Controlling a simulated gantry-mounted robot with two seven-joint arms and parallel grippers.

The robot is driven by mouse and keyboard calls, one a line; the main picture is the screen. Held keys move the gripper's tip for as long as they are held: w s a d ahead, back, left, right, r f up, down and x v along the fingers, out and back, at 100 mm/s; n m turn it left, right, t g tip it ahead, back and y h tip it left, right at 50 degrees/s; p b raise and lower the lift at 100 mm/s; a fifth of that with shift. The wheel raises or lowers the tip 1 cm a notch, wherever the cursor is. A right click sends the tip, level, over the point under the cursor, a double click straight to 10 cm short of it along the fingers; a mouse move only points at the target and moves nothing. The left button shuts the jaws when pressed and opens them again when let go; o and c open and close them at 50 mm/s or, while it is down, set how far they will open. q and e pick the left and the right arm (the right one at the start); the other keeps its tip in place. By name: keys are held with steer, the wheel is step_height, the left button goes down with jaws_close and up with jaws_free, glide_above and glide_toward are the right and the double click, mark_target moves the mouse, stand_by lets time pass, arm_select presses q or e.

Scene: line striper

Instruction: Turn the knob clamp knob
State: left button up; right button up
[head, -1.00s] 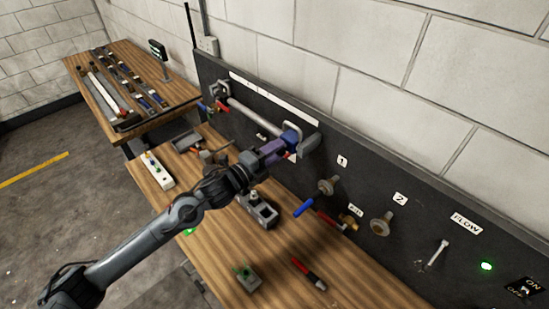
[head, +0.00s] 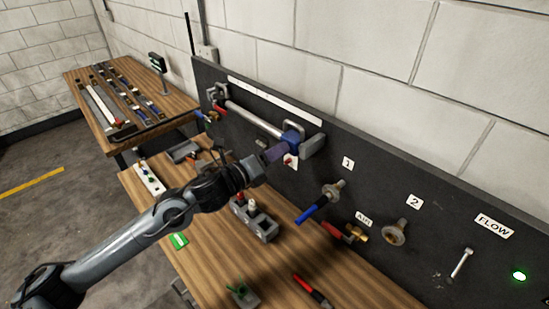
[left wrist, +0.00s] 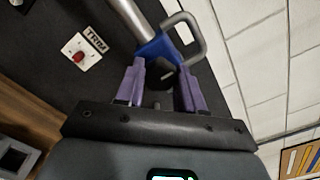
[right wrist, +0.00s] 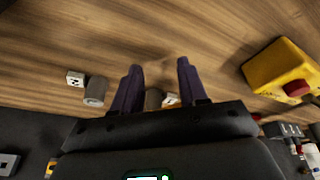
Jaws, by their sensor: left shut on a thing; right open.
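The knob clamp is a blue block (head: 291,139) on a grey rail (head: 256,120) along the dark wall panel. In the left wrist view the blue block (left wrist: 157,47) shows beyond my left fingers, with a dark round knob (left wrist: 166,80) facing me. My left gripper (head: 279,151) reaches the clamp from the front. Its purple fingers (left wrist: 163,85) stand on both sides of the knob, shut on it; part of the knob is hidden. My right gripper (right wrist: 160,84) is open over a wooden surface, with nothing held between its fingers; it is not visible in the head view.
A grey handle bracket (left wrist: 186,38) stands beside the clamp. A red switch (left wrist: 78,57) sits on the panel nearby. Valves with blue (head: 312,212) and red (head: 336,232) handles stick out to the right. The bench (head: 215,255) holds several small items. A yellow box (right wrist: 283,70) shows in the right wrist view.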

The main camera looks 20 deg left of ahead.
steer(key=shift+f, duration=0.2)
stand_by(0.3)
arm_select(q)
steer(key=o, duration=1)
arm_select(e)
steer(key=shift+d, duration=0.1)
steer(key=shift+f+b, duration=0.8)
steer(key=shift+b, duration=0.1)
steer(key=shift+f, duration=0.1)
arm_select(q)
steer(key=v, duration=1)
steer(key=shift+s+a, duration=0.2)
steer(key=shift+s, duration=0.15)
steer(key=shift+r, duration=0.1)
